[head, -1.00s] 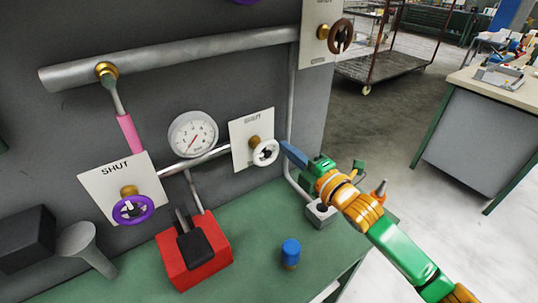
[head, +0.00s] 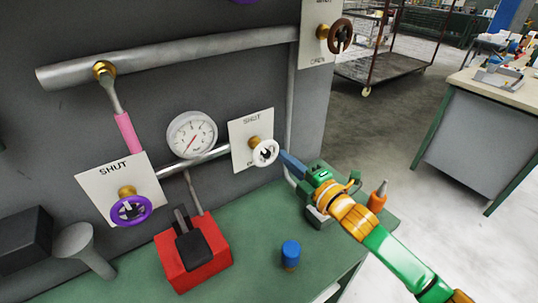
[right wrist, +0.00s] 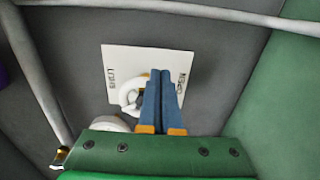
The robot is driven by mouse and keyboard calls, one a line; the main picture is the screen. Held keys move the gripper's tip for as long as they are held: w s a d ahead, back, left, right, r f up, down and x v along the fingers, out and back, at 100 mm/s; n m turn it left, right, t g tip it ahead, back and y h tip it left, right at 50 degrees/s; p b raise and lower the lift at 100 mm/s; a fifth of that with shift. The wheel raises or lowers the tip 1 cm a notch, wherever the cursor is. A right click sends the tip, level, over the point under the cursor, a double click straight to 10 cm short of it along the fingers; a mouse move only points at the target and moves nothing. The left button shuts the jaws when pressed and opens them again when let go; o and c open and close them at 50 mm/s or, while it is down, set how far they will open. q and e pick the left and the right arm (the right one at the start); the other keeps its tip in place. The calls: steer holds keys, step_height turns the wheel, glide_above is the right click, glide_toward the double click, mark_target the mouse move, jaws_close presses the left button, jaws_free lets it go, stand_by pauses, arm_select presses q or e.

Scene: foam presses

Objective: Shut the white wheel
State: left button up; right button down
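The white wheel (head: 265,152) sits on a brass stem in front of a white plate (head: 241,136) marked SHUT at its top. The lower word is mostly hidden by the wheel. My right gripper (head: 283,156) is at the wheel's right side, its blue fingers pointing at the rim. In the right wrist view the fingers (right wrist: 161,76) lie together and cover part of the white wheel (right wrist: 129,94). Whether they touch the rim I cannot tell. My left gripper is not in view.
A purple wheel (head: 131,210) on another SHUT plate is at the left, and a brown wheel (head: 340,36) at upper right. A gauge (head: 192,134) is left of the white wheel. A red block (head: 193,262) and a blue cylinder (head: 290,254) stand on the green bench.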

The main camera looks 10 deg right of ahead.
stand_by(0.4)
steer(key=p+v, duration=0.1)
steer(key=v, duration=0.5)
steer(key=shift+d, duration=0.2)
steer(key=shift+f, duration=0.1)
steer(key=w+a+f+m, duration=0.1)
steer(key=w+a+m, duration=0.2)
steer(key=m, duration=0.9)
steer(key=shift+w, duration=1.2)
